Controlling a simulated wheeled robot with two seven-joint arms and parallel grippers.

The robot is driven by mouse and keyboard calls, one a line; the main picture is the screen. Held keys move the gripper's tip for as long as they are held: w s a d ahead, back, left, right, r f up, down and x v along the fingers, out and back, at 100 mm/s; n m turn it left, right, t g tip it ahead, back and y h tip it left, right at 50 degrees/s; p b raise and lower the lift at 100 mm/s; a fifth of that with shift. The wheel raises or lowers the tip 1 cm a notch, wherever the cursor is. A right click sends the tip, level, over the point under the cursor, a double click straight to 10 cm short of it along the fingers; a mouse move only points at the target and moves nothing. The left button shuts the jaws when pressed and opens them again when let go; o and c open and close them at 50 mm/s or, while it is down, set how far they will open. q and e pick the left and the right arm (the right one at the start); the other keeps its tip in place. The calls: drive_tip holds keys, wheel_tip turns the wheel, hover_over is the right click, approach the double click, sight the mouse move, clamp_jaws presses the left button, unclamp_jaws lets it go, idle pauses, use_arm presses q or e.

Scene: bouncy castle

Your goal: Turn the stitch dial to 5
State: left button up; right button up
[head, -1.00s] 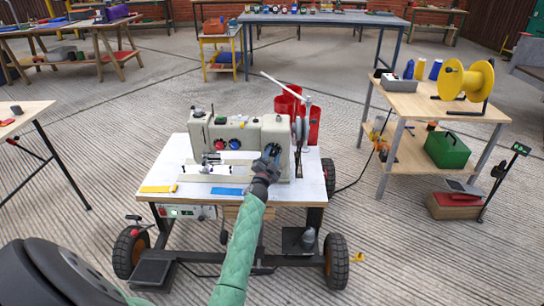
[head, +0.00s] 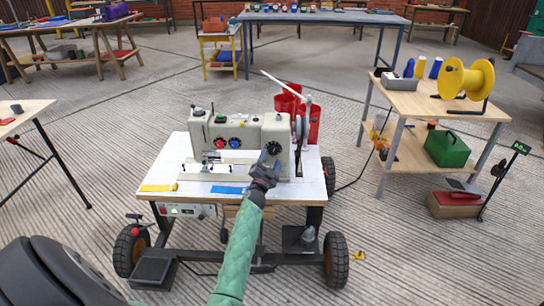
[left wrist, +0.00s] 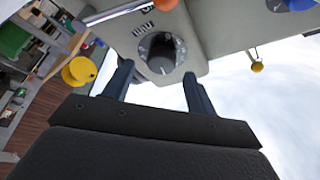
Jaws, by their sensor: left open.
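The sewing machine (head: 243,131) is cream-coloured and stands on a white-topped wheeled table. A black round dial (head: 273,147) sits on the right end of its front face. It also shows in the left wrist view as a dark knob (left wrist: 162,53) with marks around it; I cannot read its setting. My left gripper (head: 266,166) is in front of and a little below this dial, apart from it. In the left wrist view the left gripper (left wrist: 160,88) has its two fingers spread, with the dial beyond and between them. My right gripper is not seen.
A red knob (head: 221,142) and a blue knob (head: 234,142) sit further left on the machine. A yellow piece (head: 158,188) and a blue piece (head: 228,190) lie on the tabletop. Red bins (head: 313,125) stand behind. A side table (head: 446,107) carries a yellow reel.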

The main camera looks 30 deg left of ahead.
use_arm(q)
drive_tip(key=v, duration=0.4)
drive_tip(key=shift+s+d, duration=0.15)
drive_tip(key=shift+s, duration=0.25)
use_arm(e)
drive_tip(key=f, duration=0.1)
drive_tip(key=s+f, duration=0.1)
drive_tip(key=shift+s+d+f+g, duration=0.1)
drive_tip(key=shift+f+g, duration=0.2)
use_arm(q)
drive_tip(key=shift+f, duration=0.1)
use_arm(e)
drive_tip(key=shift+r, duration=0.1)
